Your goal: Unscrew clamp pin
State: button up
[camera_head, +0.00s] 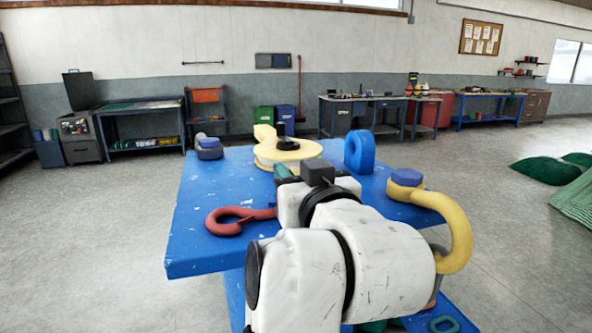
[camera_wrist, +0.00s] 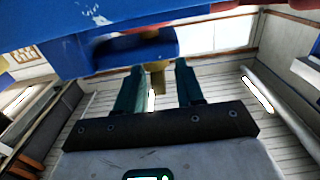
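A yellow clamp-like piece (camera_head: 290,153) with a round body and a black knob (camera_head: 287,143) lies towards the far side of the blue table. I cannot tell which part is the clamp pin. My gripper (camera_wrist: 159,68) has two teal fingers, parallel with a gap between them. A narrow tan piece (camera_wrist: 158,82) shows in that gap, with no clear contact on either finger. A blue part (camera_wrist: 130,48) lies just beyond the fingertips in the wrist view. In the head view one green finger (camera_head: 283,171) shows near the yellow piece; my arm hides the rest.
Workbenches line the far wall. Green nets (camera_head: 553,170) lie at right; the floor between is clear.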

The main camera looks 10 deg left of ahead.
jog(key=shift+w+a, duration=0.1)
jog(key=shift+w, duration=0.15)
jog(key=shift+c, duration=0.5)
grip_shut()
jog(key=shift+n+y+p, duration=0.3)
jog(key=shift+n+y, duration=0.1)
jog(key=shift+g+y, duration=0.4)
jog(key=n+g+y, duration=0.1)
jog(key=n+g+y+p, duration=0.1)
jog(key=n+g+y, duration=0.1)
jog(key=shift+d+y, duration=0.2)
jog(key=shift+y, duration=0.1)
jog(key=shift+a+f+n+g+y+b, duration=0.1)
jog(key=shift+n+g+y+b, duration=0.2)
jog(key=shift+n+g+y, duration=1)
jog(key=shift+a+n+g+y+b, duration=0.1)
jog(key=shift+n+g+y+b, duration=0.35)
jog(key=shift+n+g, duration=1.45)
jog(key=shift+m+g, duration=0.3)
jog(key=shift+g, duration=0.3)
